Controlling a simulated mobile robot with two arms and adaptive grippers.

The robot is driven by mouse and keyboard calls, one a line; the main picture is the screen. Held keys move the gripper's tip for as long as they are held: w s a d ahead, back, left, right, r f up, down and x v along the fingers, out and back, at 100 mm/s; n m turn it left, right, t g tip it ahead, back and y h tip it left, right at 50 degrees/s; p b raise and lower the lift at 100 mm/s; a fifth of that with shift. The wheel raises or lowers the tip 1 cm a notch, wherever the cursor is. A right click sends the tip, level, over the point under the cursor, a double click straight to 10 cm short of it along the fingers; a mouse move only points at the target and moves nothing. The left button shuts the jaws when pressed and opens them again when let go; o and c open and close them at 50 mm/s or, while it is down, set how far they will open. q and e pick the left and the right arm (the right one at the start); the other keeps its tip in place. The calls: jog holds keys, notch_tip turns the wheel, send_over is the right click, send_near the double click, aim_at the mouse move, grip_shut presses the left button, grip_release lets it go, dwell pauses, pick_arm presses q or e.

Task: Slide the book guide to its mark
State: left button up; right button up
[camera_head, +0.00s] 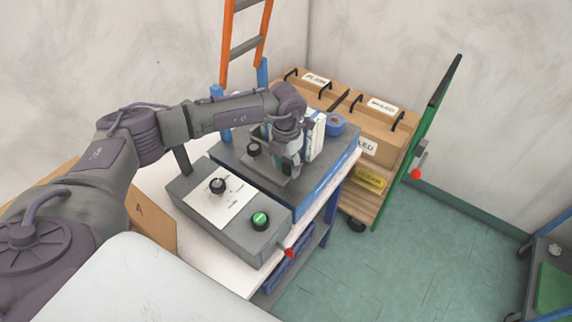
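My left gripper (288,168) points down over the grey machine bed (230,160), its arm coming in from the left. The fingers are small and partly covered by the wrist, so I cannot tell whether they are open or shut. A black knob (253,149) stands just left of the gripper. An upright white and blue piece (316,135) stands just right of it. I cannot tell for certain which part is the book guide, and no mark is readable on the bed. My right gripper is out of view.
A grey control box (258,236) with a black dial (217,186), a green button (260,220) and a red-tipped lever (290,252) is in front. A blue roll (335,124) sits behind. Labelled wooden boxes (382,128) and a green panel (420,130) stand right. Floor (400,260) at right is clear.

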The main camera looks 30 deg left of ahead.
pick_arm(q)
jog(key=shift+s, duration=0.1)
jog(key=shift+r, duration=0.25)
notch_tip(320, 180, up, 12)
jog(key=shift+f, duration=0.2)
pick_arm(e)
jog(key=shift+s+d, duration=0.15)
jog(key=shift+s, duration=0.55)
